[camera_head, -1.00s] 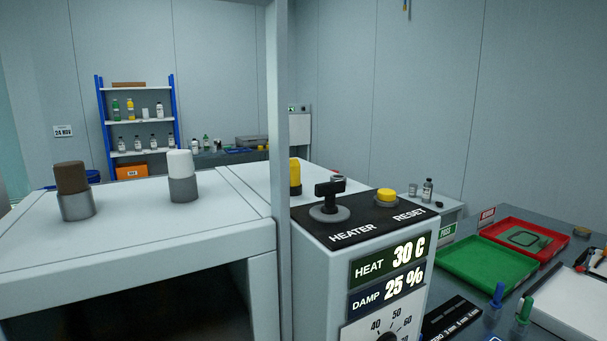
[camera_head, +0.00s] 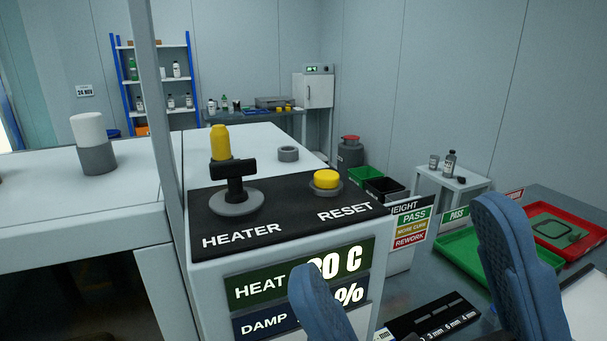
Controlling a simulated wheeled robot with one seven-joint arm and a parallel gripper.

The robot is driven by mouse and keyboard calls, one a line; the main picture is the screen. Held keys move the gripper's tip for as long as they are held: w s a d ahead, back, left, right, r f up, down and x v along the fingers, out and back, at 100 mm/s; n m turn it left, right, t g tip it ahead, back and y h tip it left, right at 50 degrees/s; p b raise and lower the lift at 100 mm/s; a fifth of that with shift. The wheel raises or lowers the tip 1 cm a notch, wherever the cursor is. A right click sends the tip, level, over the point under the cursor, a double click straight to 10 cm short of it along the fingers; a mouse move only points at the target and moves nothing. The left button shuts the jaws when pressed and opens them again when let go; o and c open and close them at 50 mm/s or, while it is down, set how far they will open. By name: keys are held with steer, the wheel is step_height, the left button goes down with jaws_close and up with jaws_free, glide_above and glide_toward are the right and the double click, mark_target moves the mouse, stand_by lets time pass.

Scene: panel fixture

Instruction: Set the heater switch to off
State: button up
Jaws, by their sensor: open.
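The heater switch (camera_head: 234,186) is a black T-shaped handle on a round grey base, on the black top panel (camera_head: 285,224) above the word HEATER. Its crossbar lies roughly left to right in the picture; no on or off marks are readable. My gripper (camera_head: 412,255) shows as two blue fingers at the lower right, wide apart and empty. It is to the right of the switch and nearer the camera, not touching it. The left finger covers part of the HEAT and DAMP displays (camera_head: 255,290).
A yellow RESET button (camera_head: 326,181) sits right of the switch on the same panel. A yellow-topped post (camera_head: 220,142) stands just behind the switch. A grey upright post (camera_head: 162,110) rises at the panel's left. Green (camera_head: 470,262) and red (camera_head: 590,247) trays lie on the right table.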

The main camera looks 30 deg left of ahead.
steer(key=s+a+r+n+g+h, duration=0.2)
steer(key=s+a+n+g+h, duration=0.1)
steer(key=a+n+g+h, duration=0.6)
steer(key=s+a+r+n+g+h, duration=0.25)
steer(key=a+n+g+h, duration=0.4)
steer(key=n+h, duration=0.4)
steer(key=m+t+h+b, duration=0.15)
steer(key=t+h, duration=0.55)
steer(key=t, duration=0.8)
glide_toward(233, 162)
steer(key=shift+m, duration=0.3)
steer(key=shift+p+x, duration=1.15)
steer(key=shift+x, duration=3.05)
steer(key=shift+c, duration=0.4)
steer(key=c, duration=1)
steer(key=shift+o, duration=0.2)
